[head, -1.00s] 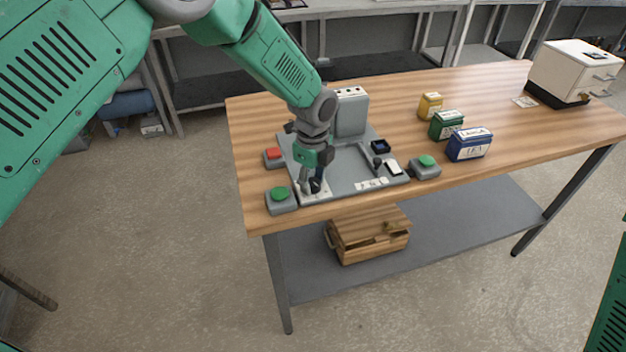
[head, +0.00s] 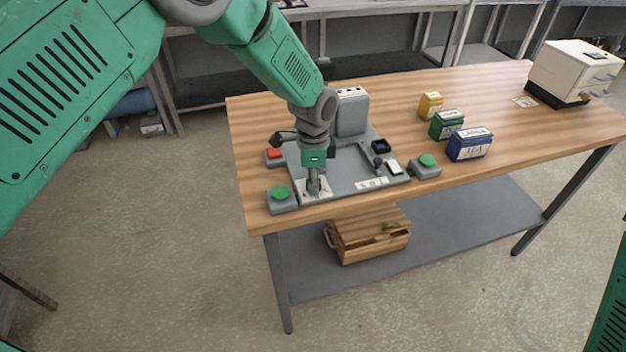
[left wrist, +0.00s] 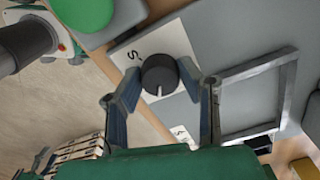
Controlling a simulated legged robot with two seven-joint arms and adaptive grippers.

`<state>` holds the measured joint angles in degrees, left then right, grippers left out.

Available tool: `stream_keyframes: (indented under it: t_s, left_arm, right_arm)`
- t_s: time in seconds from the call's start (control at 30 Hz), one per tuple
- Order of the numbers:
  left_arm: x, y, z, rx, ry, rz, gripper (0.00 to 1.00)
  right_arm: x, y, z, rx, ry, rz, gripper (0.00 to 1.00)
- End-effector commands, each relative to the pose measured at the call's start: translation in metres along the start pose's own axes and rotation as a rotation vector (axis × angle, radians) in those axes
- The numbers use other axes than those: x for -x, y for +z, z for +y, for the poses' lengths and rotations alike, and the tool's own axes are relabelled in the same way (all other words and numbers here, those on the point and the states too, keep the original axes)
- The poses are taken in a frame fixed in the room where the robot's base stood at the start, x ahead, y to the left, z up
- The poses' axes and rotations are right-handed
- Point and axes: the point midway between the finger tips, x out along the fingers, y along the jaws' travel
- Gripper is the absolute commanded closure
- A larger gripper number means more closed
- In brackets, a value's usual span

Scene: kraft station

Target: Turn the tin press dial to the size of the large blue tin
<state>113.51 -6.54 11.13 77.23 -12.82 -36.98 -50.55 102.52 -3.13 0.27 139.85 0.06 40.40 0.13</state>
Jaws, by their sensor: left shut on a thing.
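The tin press (head: 345,178) is a grey plate with a raised block on the table. Its dial (left wrist: 160,76) is a black knob with a white pointer line, on a white label plate (left wrist: 122,57) marked "S"; other marks are partly hidden. My left gripper (left wrist: 160,88) is shut on the dial, a finger on each side. In the head view the left gripper (head: 313,188) points down at the press's front left corner and hides the dial. The large blue tin (head: 469,145), labelled in white, stands on the table to the right. My right gripper is not in view.
A green tin (head: 446,125) and a yellow tin (head: 430,105) stand behind the blue one. Green buttons (head: 279,194) (head: 427,161) flank the press, with a red button (head: 275,154) at its left. A white machine (head: 575,70) stands at the far right.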

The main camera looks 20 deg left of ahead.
Motion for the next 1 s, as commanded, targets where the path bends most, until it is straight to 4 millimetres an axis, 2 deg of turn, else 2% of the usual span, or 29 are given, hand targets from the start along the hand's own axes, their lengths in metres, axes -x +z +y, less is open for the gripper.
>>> stream_keyframes:
  t_s: [0.5,0.53,0.57,0.6,0.87,1.0]
  left_arm:
    - [0.0017,-0.003,-0.0025,0.022,-0.008,0.008,0.97]
    - [0.0017,-0.003,-0.0026,0.022,-0.008,0.008,0.65]
    - [0.0017,-0.0029,-0.0025,0.022,-0.008,0.008,0.54]
    - [0.0016,-0.0027,-0.0024,0.022,-0.007,0.007,0.48]
    - [0.0016,-0.0011,-0.0005,0.021,-0.005,0.004,0.48]
    - [0.0088,-0.0011,-0.0009,0.021,-0.006,0.004,0.48]
  right_arm:
    - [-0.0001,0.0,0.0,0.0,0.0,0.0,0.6]
    - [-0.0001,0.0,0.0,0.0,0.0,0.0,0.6]
    - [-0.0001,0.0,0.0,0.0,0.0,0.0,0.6]
    - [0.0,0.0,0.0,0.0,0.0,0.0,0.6]
    - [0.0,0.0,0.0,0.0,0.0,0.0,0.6]
    - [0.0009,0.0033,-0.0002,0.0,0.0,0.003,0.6]
